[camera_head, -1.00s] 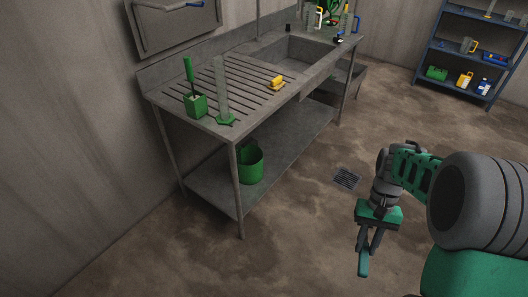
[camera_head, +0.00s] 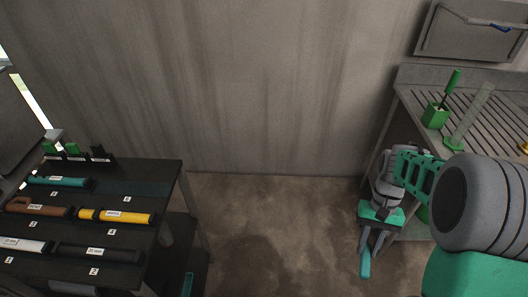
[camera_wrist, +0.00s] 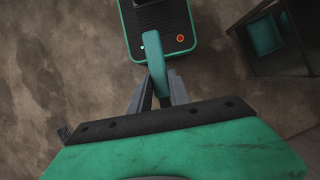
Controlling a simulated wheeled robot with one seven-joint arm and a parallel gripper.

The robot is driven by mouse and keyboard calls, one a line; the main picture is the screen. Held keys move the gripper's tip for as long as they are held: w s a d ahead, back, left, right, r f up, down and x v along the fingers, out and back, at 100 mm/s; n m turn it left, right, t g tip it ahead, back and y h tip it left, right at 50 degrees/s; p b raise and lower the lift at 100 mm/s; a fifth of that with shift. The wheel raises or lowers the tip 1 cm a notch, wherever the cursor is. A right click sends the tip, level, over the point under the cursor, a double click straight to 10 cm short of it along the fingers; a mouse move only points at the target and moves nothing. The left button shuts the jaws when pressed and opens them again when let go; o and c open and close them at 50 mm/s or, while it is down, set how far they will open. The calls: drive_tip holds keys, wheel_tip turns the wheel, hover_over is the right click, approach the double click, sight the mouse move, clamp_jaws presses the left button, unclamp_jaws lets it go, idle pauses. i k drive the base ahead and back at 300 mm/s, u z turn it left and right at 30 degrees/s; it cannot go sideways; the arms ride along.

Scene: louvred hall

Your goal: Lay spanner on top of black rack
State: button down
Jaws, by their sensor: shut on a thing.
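My gripper (camera_head: 372,240) is at the lower right of the head view, pointing down above the floor. It is shut on a teal bar-like thing, the spanner by its place in the jaws (camera_head: 365,264), which hangs down from the fingers. The wrist view shows the teal spanner (camera_wrist: 153,50) between the grey fingers (camera_wrist: 158,95); its far end is seen end-on and its shape is unclear. A low black rack (camera_head: 78,159) with upright pieces stands at the back of a dark bench on the left, well away from my gripper.
A metal sink table (camera_head: 408,103) with a green pot (camera_head: 434,115) stands right. Bare floor (camera_head: 270,225) lies between them.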

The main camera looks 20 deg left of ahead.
sight(150, 167)
drive_tip(key=u, duration=0.05)
drive_tip(key=i, duration=2.05)
drive_tip(key=u, duration=2.7)
